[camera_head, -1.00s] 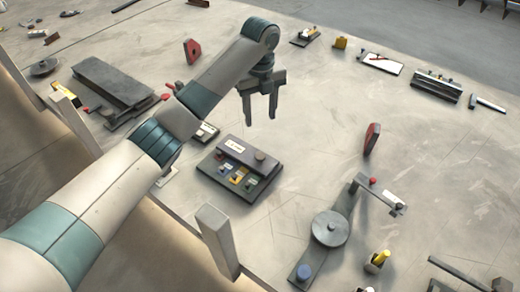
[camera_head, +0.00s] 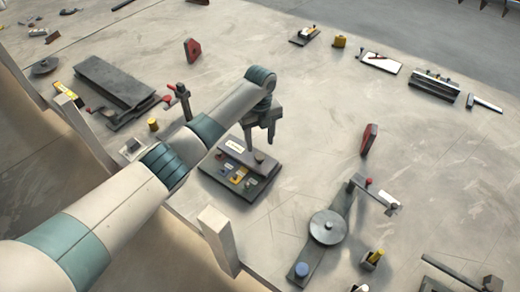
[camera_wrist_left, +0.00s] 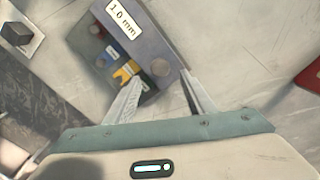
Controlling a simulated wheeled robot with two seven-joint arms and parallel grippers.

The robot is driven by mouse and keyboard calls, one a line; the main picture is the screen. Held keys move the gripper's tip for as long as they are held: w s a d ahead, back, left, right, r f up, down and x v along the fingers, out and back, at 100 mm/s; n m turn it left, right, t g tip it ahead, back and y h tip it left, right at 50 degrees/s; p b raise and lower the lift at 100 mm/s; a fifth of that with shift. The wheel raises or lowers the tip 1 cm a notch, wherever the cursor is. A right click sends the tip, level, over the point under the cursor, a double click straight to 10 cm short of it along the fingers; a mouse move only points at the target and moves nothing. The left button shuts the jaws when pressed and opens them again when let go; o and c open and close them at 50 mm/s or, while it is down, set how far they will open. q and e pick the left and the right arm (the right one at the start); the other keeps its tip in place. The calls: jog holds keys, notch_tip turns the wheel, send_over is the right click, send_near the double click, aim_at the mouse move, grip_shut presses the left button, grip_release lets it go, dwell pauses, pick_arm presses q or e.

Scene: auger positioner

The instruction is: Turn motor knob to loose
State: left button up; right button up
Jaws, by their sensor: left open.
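A dark control box (camera_head: 213,173) with a raised back panel sits on the table in the head view. The panel has a white label, which reads "1.0 mm" in the left wrist view (camera_wrist_left: 122,18). A round brown-grey knob (camera_head: 259,156) stands at the panel's right end; it also shows in the left wrist view (camera_wrist_left: 160,67). Several small coloured switches with tags sit in front. No marking naming the motor knob is readable. My left gripper (camera_head: 260,146) is open above the box, its fingertips either side of the round knob; contact cannot be told. My right gripper is not in view.
A crank device with a round disc (camera_head: 328,227) stands right of the box. A red block (camera_head: 369,138) stands behind it. A grey post (camera_head: 219,242) rises at the near table edge. Clear table lies behind the box.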

aim_at(260, 156)
pick_arm(q)
notch_tip(260, 156, down, 6)
jog(key=shift+f+p, duration=0.25)
jog(key=shift+p, duration=0.25)
jog(key=c, duration=1.1)
